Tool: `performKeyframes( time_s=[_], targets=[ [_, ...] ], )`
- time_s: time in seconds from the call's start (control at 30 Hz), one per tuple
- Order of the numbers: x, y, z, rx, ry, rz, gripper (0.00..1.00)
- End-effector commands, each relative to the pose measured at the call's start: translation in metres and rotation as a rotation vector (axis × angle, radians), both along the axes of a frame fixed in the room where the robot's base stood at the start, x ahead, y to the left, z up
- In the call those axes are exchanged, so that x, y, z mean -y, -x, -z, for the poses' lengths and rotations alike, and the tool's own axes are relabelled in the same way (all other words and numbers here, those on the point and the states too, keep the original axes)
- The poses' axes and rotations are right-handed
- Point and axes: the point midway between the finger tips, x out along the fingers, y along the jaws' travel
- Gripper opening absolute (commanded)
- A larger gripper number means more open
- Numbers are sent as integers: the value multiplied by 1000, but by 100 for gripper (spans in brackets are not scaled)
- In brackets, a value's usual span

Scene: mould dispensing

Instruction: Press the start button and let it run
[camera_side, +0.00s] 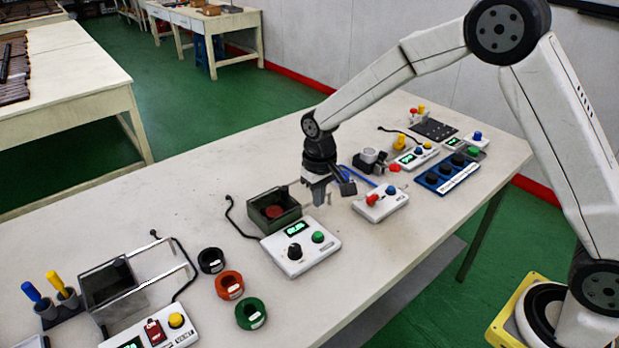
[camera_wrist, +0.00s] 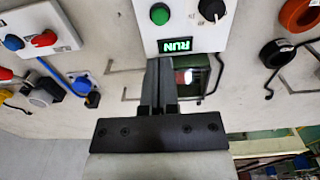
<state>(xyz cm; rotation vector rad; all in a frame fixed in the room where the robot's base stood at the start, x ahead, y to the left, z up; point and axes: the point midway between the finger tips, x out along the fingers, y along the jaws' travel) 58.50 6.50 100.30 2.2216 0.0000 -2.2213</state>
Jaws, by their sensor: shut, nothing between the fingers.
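A white control box (camera_side: 290,262) lies on the table, with a green button (camera_side: 318,237), a black knob (camera_side: 295,251) and a lit green display (camera_side: 293,228). In the wrist view the box (camera_wrist: 150,38) shows at the top, with the green button (camera_wrist: 159,13), the black knob (camera_wrist: 211,9) and the display reading RUN (camera_wrist: 177,45). My gripper (camera_side: 319,203) is shut and empty, pointing down above the table behind the box. In the wrist view its fingers (camera_wrist: 160,65) end just below the display, apart from the button. Its height over the table is hard to judge.
A dark open bin (camera_side: 268,222) with a reddish disc inside stands behind the box. A white box with red and blue buttons (camera_side: 381,205) lies to the right. Several coloured rings, the green one (camera_side: 251,313) nearest, lie to the left. Clear table lies at the back left.

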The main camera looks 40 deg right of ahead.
Motion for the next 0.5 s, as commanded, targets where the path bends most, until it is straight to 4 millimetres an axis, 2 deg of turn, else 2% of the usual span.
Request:
performKeyframes(
  time_s=[0.3, 0.5],
  targets=[
    [0, 0, -17, 1, 0, 0, 0],
    [0, 0, -20, 0, 0, 0, 0]
  ],
)
